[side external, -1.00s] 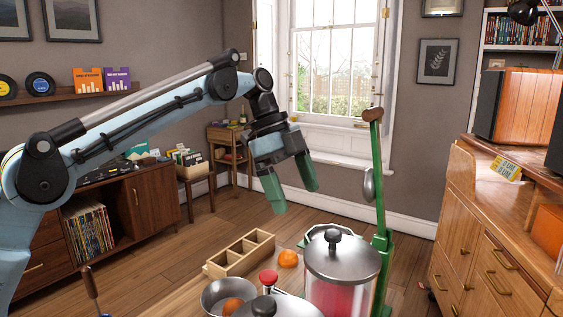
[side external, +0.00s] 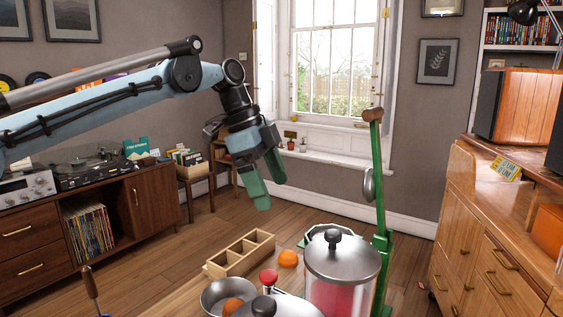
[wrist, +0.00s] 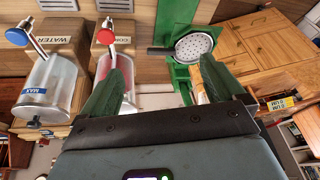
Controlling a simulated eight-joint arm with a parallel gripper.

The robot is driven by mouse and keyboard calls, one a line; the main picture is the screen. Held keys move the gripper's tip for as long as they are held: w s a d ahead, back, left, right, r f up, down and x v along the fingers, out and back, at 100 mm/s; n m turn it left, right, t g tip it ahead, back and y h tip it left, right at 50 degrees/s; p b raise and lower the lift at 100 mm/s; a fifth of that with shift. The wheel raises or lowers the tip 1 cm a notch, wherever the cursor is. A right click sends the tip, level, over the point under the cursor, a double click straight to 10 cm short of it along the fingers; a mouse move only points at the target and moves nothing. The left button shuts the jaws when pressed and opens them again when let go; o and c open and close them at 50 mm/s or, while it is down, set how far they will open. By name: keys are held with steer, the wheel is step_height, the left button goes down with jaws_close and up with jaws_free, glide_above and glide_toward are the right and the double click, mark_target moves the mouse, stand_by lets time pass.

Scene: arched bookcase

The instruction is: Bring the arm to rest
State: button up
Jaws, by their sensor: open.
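My light-blue arm reaches in from the left.
Below the gripper stand a wooden divided box (side external: 240,254), an orange (side external: 288,258), a metal bowl (side external: 226,296), a lidded clear dispenser (side external: 342,272) and a tall green stand (side external: 378,215). A wooden cabinet (side external: 485,240) stands right. Air around the gripper is clear.

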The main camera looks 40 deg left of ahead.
steer(key=s+a+f+n+t+y, duration=0.1)
steer(key=s+a+f+n+t, duration=0.1)
steer(key=s+a+f+n, duration=0.2)
steer(key=s+a+f+n+t+y, duration=0.2)
steer(key=s+a+f+n, duration=0.3)
steer(key=s+f+n, duration=0.5)
steer(key=s+f+t, duration=0.1)
steer(key=s, duration=0.2)
steer(key=shift+s+a+f+y, duration=0.15)
steer(key=shift+s+a+y, duration=0.05)
steer(key=shift+y, duration=0.1)
